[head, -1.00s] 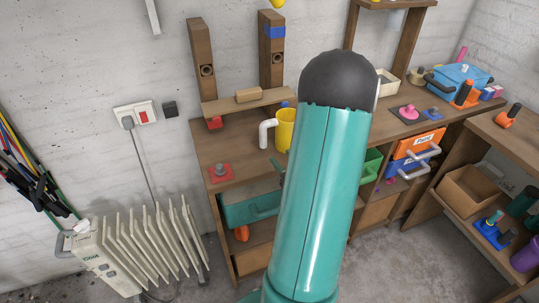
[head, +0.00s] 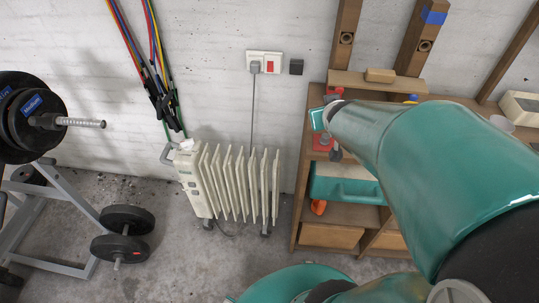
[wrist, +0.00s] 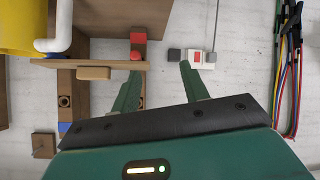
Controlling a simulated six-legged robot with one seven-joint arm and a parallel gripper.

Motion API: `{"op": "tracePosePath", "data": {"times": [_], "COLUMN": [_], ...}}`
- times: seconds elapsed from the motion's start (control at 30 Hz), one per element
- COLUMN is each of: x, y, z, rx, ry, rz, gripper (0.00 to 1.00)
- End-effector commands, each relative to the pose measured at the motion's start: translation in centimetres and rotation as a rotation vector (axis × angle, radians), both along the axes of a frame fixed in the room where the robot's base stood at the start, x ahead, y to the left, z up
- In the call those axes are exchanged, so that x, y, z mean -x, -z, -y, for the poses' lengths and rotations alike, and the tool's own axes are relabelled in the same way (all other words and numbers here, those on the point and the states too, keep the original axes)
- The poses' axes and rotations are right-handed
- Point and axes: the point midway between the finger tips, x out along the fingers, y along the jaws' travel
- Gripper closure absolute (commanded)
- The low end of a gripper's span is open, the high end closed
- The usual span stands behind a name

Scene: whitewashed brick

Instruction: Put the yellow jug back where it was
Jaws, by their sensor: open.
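The yellow jug (wrist: 22,24) with its white handle (wrist: 50,44) is at the upper left of the wrist view, cut off by the frame edge. In the head view my arm hides nearly all of it; a small yellow bit (head: 412,98) shows above the arm. My gripper (wrist: 160,70) is open and empty, with the jug well to the left of the fingers in the wrist view. Between the fingers there is only wall. In the head view the gripper is at the left end of the workbench, its fingertips not clear.
A narrow wooden shelf (head: 346,84) with a wooden block (head: 380,75) is above the bench. A wall socket (head: 264,62) and a white radiator (head: 235,182) are left of the bench. Weights (head: 128,219) and a rack stand further left. The floor in front of the radiator is clear.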

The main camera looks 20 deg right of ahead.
Motion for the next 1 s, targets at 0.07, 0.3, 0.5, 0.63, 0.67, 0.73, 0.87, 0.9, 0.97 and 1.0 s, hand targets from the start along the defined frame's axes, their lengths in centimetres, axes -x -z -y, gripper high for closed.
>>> {"op": "tracePosePath", "data": {"times": [0.07,0.3,0.5,0.63,0.67,0.73,0.87,0.9,0.97,1.0], "x": [0.9,7.6,12.3,12.8,12.8,12.8,12.7,12.7,12.7,12.7], "y": [-1.7,-4.0,-4.6,-4.6,-4.6,-4.6,-4.6,-4.6,-4.6,-4.6], "z": [-4.3,-16.1,-20.9,-21.3,-21.2,-21.2,-21.2,-21.2,-21.1,-21.1], "rx": [-0.041,-0.202,-0.270,-0.277,-0.277,-0.277,-0.276,-0.276,-0.277,-0.277], "ry": [-0.031,-0.164,-0.256,-0.264,-0.263,-0.262,-0.261,-0.261,-0.261,-0.261], "rz": [-0.052,-0.273,-0.395,-0.413,-0.413,-0.412,-0.412,-0.412,-0.412,-0.412], "gripper": [0.55,0.55,0.55,0.55,0.55,0.55,0.55,0.55,0.55,0.55]}}
